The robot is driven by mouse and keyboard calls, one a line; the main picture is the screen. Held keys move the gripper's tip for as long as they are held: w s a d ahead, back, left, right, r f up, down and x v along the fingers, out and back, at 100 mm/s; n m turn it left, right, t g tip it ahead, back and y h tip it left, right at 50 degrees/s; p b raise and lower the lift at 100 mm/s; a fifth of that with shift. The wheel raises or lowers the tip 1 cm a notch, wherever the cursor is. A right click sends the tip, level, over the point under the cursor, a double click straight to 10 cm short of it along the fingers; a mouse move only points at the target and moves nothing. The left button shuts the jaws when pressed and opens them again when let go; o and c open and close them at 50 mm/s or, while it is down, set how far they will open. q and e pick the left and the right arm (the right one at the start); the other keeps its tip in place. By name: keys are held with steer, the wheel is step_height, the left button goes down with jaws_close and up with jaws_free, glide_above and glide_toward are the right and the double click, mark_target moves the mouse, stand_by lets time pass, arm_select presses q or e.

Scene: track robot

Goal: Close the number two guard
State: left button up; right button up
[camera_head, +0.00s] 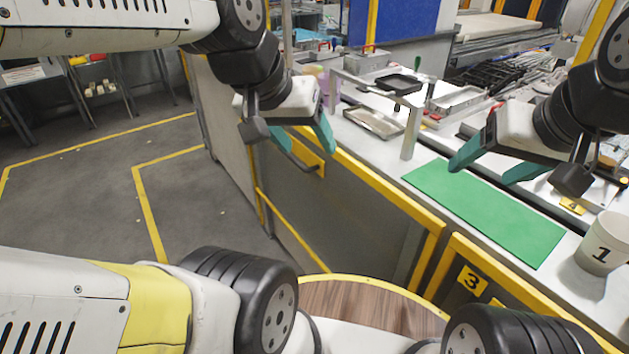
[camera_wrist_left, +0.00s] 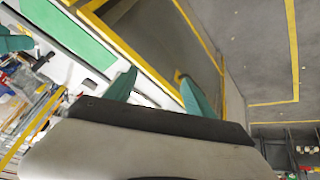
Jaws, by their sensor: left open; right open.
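A grey guard panel (camera_head: 340,220) with a yellow frame (camera_head: 385,183) stands along the front of the white bench. Its number is not readable, so I cannot tell if it is the number two guard. My left gripper (camera_head: 305,147) is open over the panel's upper left corner, beside a yellow plate with a dark handle bar. Whether the fingers touch the bar I cannot tell. In the left wrist view its two teal fingers (camera_wrist_left: 158,90) are apart, with a yellow rail behind them. My right gripper (camera_head: 487,170) is open and empty above the green mat (camera_head: 485,212).
A guard marked 3 (camera_head: 472,281) is at the lower right. A white cup marked 1 (camera_head: 603,243) stands on the bench beside the mat. Metal trays (camera_head: 373,122) and a white upright frame (camera_head: 411,132) stand farther back. Floor at left is clear.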

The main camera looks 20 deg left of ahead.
arm_select(q)
steer(key=w+f+n+g, duration=0.1)
steer(key=w, duration=0.1)
steer(key=w+f+n+g+h, duration=0.1)
steer(key=w+f+n, duration=0.1)
steer(key=w+f+n+g, duration=0.1)
steer(key=w+f, duration=0.1)
steer(key=shift+w+a+n+g+h, duration=0.3)
steer(key=shift+a+n+g+h, duration=0.05)
steer(key=shift+n+g+h, duration=0.05)
jaws_close()
steer(key=w+a+f+n+h, duration=0.55)
steer(key=w+f+n, duration=0.25)
steer(key=w+f, duration=0.2)
steer(key=w+a+f+n+t+h, duration=0.1)
steer(key=w+a+f+n+t, duration=0.2)
steer(key=a+f+n+t, duration=0.45)
steer(key=w+a+f+n+t+h, duration=0.1)
steer(key=w+a+f+n+t, duration=0.25)
steer(key=a+f+n, duration=0.6)
steer(key=w+d+r+m, duration=0.1)
steer(key=w+d+r, duration=0.2)
steer(key=w+d, duration=0.2)
steer(key=shift+w+r+t, duration=0.25)
steer(key=shift+w+t, duration=0.15)
steer(key=shift+w, duration=0.65)
